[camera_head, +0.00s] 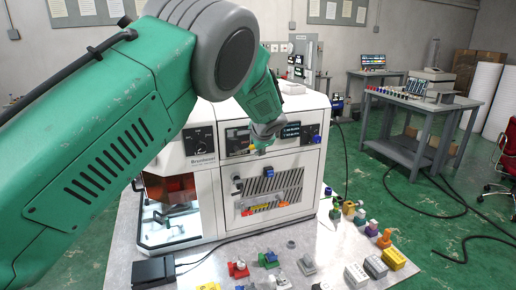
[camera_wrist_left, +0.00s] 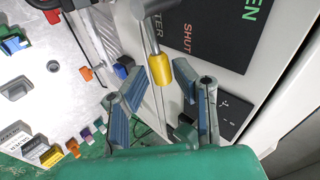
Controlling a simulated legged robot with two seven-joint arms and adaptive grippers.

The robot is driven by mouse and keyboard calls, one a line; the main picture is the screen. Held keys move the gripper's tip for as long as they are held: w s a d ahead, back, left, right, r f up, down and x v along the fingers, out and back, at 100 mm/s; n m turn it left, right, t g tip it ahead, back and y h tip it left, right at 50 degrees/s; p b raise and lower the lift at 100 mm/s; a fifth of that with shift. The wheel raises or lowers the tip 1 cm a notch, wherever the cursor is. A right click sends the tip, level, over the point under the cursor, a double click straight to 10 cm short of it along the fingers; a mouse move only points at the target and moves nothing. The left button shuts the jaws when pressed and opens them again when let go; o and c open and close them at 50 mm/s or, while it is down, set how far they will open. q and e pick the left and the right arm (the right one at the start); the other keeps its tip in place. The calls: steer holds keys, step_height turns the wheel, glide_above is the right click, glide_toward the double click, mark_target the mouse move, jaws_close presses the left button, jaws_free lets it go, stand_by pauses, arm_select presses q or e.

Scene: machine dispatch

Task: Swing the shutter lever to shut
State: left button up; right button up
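The shutter lever has a grey shaft and a yellow grip (camera_wrist_left: 159,70), seen in the wrist view beside a dark panel (camera_wrist_left: 205,32) lettered SHUT and, partly cut off, OPEN. The lever's grip lies nearer the SHUT word. My left gripper (camera_wrist_left: 155,98) is open, with one blue-padded finger on each side of the yellow grip's line; I cannot tell whether either touches it. In the head view my left gripper (camera_head: 264,138) is at the upper front of the white machine (camera_head: 208,192), largely hiding the lever and panel. My right gripper is not in view.
The machine's slotted front door (camera_head: 270,186) and open lit chamber (camera_head: 172,215) face the table (camera_head: 330,255). Several small coloured parts and blocks lie on the table, with a black box (camera_head: 153,271) at front left. A grey workbench (camera_head: 415,105) stands apart at right.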

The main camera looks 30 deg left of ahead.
arm_select(q)
steer(key=v, duration=1.1)
steer(key=shift+d, duration=0.2)
steer(key=shift+w, duration=0.1)
steer(key=shift+a+f, duration=0.1)
steer(key=shift+a, duration=0.2)
